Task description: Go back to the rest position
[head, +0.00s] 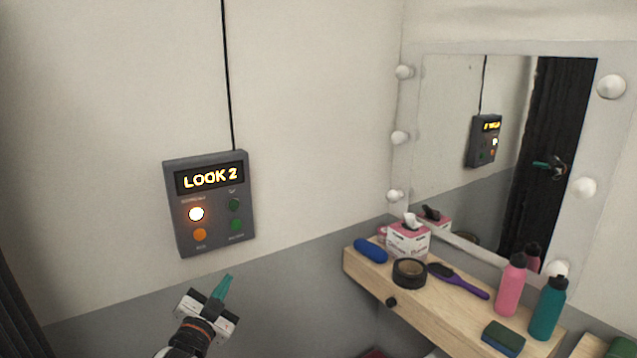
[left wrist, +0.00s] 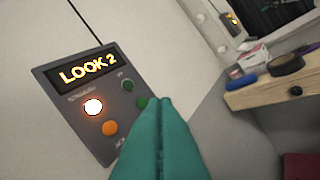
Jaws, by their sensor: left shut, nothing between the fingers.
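My left gripper (head: 222,288) is below the wall panel in the head view, with its teal fingers together and nothing between them. The fingers also show in the left wrist view (left wrist: 160,110), in front of the panel's lower right part. The grey control panel (head: 210,203) hangs on the wall and its display reads "LOOK 2". It has one brightly lit button (head: 196,214), an orange button (head: 200,235) and two green buttons (head: 234,205). The fingertips look apart from the panel in the head view. My right gripper is not in view.
A wooden shelf (head: 375,283) at the right holds a tissue box (head: 408,241), black tape roll (head: 409,272), purple brush (head: 460,283), blue case (head: 370,250), pink bottle (head: 511,287) and teal bottle (head: 547,310). A mirror (head: 450,130) with bulbs hangs above.

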